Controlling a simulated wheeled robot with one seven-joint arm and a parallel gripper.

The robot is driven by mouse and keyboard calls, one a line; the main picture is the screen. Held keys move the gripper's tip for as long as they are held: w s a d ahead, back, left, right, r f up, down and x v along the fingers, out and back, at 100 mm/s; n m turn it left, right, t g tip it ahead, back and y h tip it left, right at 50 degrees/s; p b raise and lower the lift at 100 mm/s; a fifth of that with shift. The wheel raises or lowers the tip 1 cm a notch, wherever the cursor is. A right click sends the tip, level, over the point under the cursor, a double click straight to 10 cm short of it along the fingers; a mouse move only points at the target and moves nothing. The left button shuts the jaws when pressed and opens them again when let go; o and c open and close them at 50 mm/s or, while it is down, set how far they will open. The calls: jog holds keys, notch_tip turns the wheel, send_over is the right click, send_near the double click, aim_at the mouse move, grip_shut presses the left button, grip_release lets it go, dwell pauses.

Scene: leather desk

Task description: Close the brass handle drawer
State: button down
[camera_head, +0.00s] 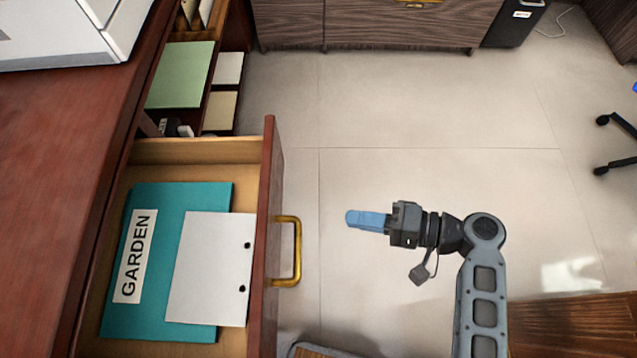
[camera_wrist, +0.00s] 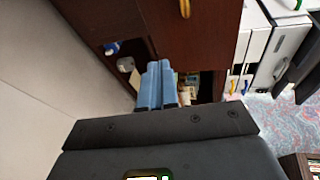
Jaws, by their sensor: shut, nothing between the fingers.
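The drawer (camera_head: 268,165) is pulled out of the reddish-brown desk (camera_head: 60,170) on the left and stands open. Its brass handle (camera_head: 297,252) is on the front panel, facing right. A teal folder (camera_head: 195,196) labelled GARDEN and a white punched sheet (camera_head: 212,265) lie inside. My gripper (camera_head: 350,219) is shut and empty, to the right of the handle with a gap between, its blue fingers pointing left at the drawer front. In the wrist view the shut blue fingers (camera_wrist: 158,85) show below a dark wood panel (camera_wrist: 200,40), with a piece of the brass handle (camera_wrist: 185,8) at the top edge.
Behind the drawer, open desk shelves hold a green folder (camera_head: 180,75) and papers. A wooden cabinet (camera_head: 380,25) stands at the back. A chair's legs (camera_head: 615,145) show at the far right. The pale floor (camera_head: 420,110) around my gripper is clear.

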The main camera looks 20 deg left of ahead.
jog(key=w+r+n+g+y, duration=0.2)
jog(key=w+r+n+g, duration=0.15)
jog(key=r, duration=0.35)
jog(key=g, duration=0.1)
send_near(273, 188)
jog(key=x, duration=0.6)
jog(key=shift+a+f, duration=0.2)
jog(key=shift+a, duration=0.25)
jog(key=shift+a, duration=0.1)
jog(key=b+x, duration=0.9)
jog(key=x, duration=1.8)
jog(key=shift+s+a+r, duration=0.15)
jog(key=shift+s+r, duration=0.1)
jog(key=shift+r, duration=0.05)
jog(key=shift+s+a, duration=0.1)
